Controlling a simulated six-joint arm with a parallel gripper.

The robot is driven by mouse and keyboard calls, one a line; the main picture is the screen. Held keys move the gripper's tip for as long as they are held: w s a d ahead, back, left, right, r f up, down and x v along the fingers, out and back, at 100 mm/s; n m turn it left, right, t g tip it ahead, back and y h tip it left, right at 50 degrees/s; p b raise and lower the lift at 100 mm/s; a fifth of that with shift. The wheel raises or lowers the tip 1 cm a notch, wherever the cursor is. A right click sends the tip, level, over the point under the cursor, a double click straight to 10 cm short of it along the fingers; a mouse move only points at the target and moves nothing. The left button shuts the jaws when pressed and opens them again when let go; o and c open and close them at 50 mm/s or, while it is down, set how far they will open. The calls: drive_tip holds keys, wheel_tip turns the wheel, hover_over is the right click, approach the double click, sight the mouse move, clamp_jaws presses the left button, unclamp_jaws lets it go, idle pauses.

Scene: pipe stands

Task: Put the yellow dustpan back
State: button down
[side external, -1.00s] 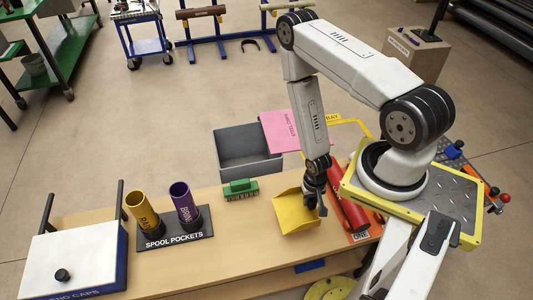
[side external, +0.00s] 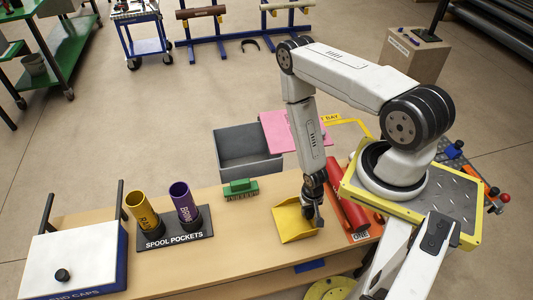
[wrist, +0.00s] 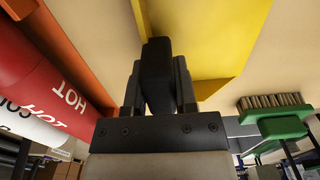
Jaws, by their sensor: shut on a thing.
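The yellow dustpan (side external: 291,223) is over the right part of the wooden table, beside the red pipes. It also fills the upper middle of the wrist view (wrist: 217,38). My gripper (side external: 317,216) is at the dustpan's right side, pointing down. In the wrist view, my gripper's fingers (wrist: 157,85) are closed around a dark block at the pan's edge, which looks like its handle. I cannot tell whether the pan touches the tabletop or is slightly above it.
Red pipes (side external: 347,203) lie close right of the dustpan. A green brush (side external: 240,187) lies to its left. Spool pockets (side external: 176,232) and an end caps box (side external: 72,262) stand further left. A grey bin (side external: 246,155) is behind the table. The table between brush and dustpan is clear.

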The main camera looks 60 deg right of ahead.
drive_tip(key=shift+f, duration=0.25)
drive_tip(key=shift+f, duration=0.1)
drive_tip(key=shift+c, duration=2)
unclamp_jaws()
drive_tip(key=shift+r, duration=6.1)
